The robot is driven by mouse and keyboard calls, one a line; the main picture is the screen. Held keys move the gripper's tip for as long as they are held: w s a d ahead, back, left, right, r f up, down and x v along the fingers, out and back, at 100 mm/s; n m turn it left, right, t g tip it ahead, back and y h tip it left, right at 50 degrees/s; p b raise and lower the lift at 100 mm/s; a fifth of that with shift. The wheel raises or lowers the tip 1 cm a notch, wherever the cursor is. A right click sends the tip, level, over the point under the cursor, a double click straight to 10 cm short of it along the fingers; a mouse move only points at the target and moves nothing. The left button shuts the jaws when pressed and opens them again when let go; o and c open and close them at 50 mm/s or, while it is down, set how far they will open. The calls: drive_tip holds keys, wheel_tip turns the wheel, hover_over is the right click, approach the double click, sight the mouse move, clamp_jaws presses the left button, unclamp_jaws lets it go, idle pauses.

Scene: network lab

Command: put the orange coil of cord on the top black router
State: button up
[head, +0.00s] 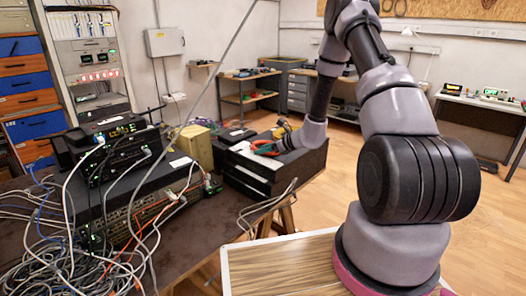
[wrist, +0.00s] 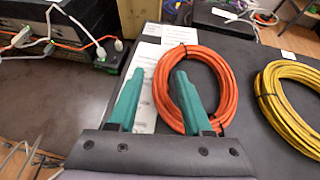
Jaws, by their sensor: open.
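The orange coil of cord (wrist: 219,72) lies flat on a dark box top in the wrist view, bound with dark ties. In the head view only a bit of orange shows beside my gripper (head: 268,149). In the wrist view my gripper (wrist: 158,85) is open. Its right teal finger shows inside the ring and its left finger outside, with the coil's left side between them; whether they touch it I cannot tell. The top black router (head: 122,131) sits on a stack of black devices at the left of the head view, with cables at its front.
A yellow coil (wrist: 268,91) lies to the right of the orange one. White paper sheets (wrist: 146,72) lie partly under the orange coil. The black box (head: 248,176) stands on the brown table (head: 215,214). Tangled cables (head: 60,250) hang around the router stack. A beige box (head: 196,146) stands between.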

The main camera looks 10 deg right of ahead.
drive_tip(key=v, duration=1.1)
drive_tip(key=shift+s+d, duration=0.1)
drive_tip(key=shift+s, duration=0.05)
drive_tip(key=s+a+r+n+g, duration=0.1)
drive_tip(key=s+a+r+n, duration=0.25)
drive_tip(key=r, duration=0.35)
drive_tip(key=s+a+r+n+g, duration=0.2)
drive_tip(key=s+r+n, duration=0.25)
drive_tip(key=r, duration=0.25)
drive_tip(key=s+a+r+n+g, duration=0.1)
drive_tip(key=s+a+r+n, duration=0.1)
drive_tip(key=s+r+n, duration=0.3)
drive_tip(key=s+d+r+n+t+h, duration=0.1)
drive_tip(key=s+d+r+n+h, duration=0.2)
drive_tip(key=s+r+n, duration=0.2)
drive_tip(key=s+d+r+n+t+h, duration=0.1)
drive_tip(key=s+d+r+n+h, duration=0.2)
drive_tip(key=s+r, duration=0.6)
drive_tip(key=shift+s+n+t+h, duration=0.3)
drive_tip(key=shift+s+n, duration=0.75)
drive_tip(key=shift+n, duration=0.05)
